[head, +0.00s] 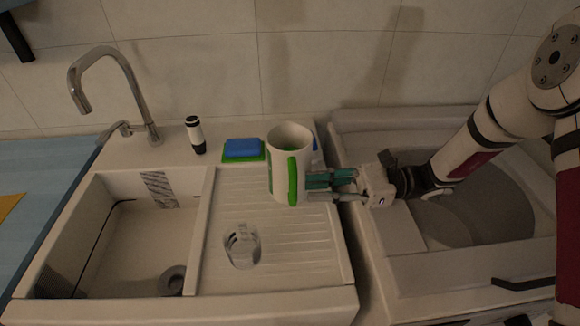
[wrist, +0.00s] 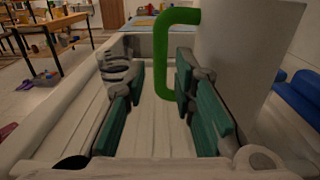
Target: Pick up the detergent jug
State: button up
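The jug (head: 280,178) is white with a green handle (head: 293,181) and a greenish inside. It stands upright on the ribbed drainboard of the sink. My gripper (head: 322,184) reaches in from the right at the jug's handle side. In the wrist view my gripper (wrist: 157,78) is open, its two green-padded fingers apart. The green handle (wrist: 162,62) shows in the gap between them, nearer the right finger, which overlaps the jug's white body (wrist: 240,60). Whether the right finger touches the jug cannot be told.
A blue sponge (head: 242,148) on a green base and a white-and-black bottle (head: 195,135) stand behind, near the faucet (head: 140,95). The sink basin (head: 125,240) is at left. A blue item (head: 316,144) is partly hidden behind the jug.

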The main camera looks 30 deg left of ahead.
aim_at(293, 189)
jog(key=shift+p+x, duration=0.4)
jog(key=shift+x, duration=2.35)
jog(key=shift+c, duration=0.4)
grip_shut()
